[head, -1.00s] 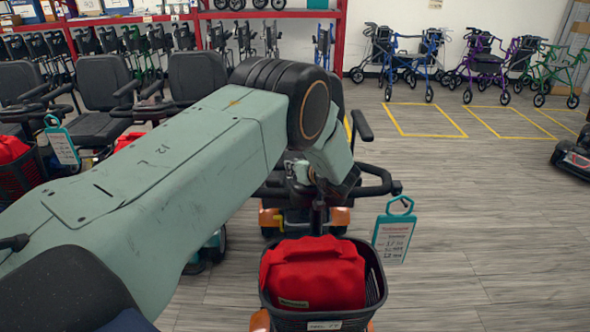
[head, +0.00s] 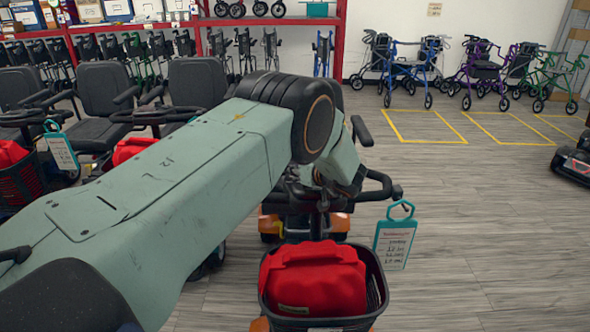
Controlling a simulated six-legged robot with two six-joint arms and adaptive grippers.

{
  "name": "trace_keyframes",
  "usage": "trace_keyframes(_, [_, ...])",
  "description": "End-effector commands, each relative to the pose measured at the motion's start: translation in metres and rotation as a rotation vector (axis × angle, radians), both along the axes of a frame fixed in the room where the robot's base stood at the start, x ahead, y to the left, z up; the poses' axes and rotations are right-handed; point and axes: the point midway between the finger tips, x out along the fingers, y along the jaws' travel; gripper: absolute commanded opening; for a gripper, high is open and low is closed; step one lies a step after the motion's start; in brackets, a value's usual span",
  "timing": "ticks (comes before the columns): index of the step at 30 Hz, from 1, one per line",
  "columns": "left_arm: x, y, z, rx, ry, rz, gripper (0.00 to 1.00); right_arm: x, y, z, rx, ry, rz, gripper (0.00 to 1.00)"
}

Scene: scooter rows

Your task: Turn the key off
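An orange and black scooter stands ahead, partly behind my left arm. Its handlebar (head: 378,190) shows on the right of my wrist. My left gripper (head: 352,188) is at the scooter's steering head, mostly hidden behind my wrist, with only a dark part showing. I cannot tell whether it is open or shut, or whether it touches anything. The key cannot be seen; my arm covers much of the steering head. My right gripper is not in view.
A front basket (head: 376,290) holds a red bag (head: 315,280). A teal-framed tag (head: 395,240) hangs on the handlebar's right end. More scooters (head: 105,90) stand on the left. Walkers (head: 485,72) line the back wall.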

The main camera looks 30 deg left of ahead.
Motion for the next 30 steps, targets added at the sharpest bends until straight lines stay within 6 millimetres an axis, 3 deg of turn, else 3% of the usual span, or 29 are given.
trace_keyframes(3, [-0.001, -0.001, -0.002, -0.002, 0.003, -0.001, 0.38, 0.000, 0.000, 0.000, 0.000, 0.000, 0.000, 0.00])
trace_keyframes(14, [-0.003, -0.005, -0.002, -0.004, 0.006, -0.002, 0.38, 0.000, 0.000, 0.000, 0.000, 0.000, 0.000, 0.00])
trace_keyframes(30, [-0.039, -0.086, 0.036, -0.002, 0.004, -0.003, 0.38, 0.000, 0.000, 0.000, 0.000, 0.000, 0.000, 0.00])
